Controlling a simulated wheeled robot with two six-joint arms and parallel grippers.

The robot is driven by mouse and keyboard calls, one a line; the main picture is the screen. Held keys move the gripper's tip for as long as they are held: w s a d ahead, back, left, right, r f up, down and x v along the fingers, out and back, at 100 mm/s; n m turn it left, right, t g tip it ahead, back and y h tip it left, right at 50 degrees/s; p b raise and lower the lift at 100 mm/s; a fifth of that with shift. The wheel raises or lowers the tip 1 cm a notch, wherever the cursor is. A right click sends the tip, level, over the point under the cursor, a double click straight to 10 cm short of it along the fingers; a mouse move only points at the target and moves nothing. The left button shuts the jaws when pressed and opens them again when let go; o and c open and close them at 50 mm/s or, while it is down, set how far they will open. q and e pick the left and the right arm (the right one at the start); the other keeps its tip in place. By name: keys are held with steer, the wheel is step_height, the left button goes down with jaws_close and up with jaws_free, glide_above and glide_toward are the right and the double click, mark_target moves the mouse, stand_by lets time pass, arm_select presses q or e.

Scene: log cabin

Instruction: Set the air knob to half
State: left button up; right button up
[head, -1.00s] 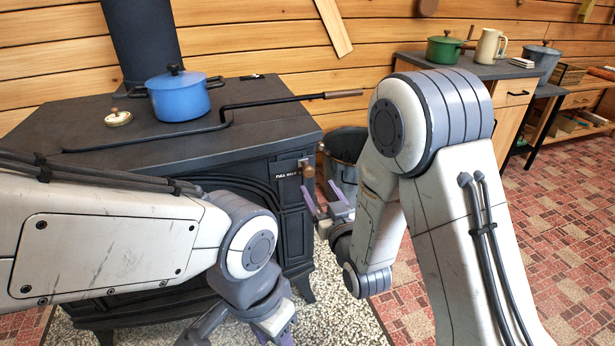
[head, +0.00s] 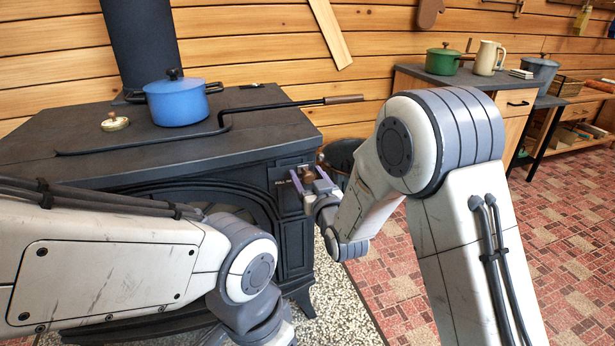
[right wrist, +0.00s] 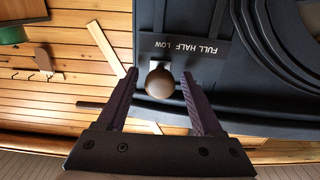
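The air knob (right wrist: 160,82) is a brown round knob on the front of the black stove (head: 125,150), near its right corner. In the right wrist view it sits beside the lettering FULL, HALF and LOW, near the end of the row; its exact setting is hard to tell. My right gripper (head: 309,181) is at the knob. Its two fingers, also in the right wrist view (right wrist: 158,88), stand open on either side of the knob, with a small gap each side. My left arm crosses the lower left; its fingers are out of sight.
A dark bucket (head: 343,155) stands right of the stove, behind my right arm. A counter at the right holds a green pot (head: 443,60) and a jug (head: 489,57).

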jaws_close()
stand_by(1.3)
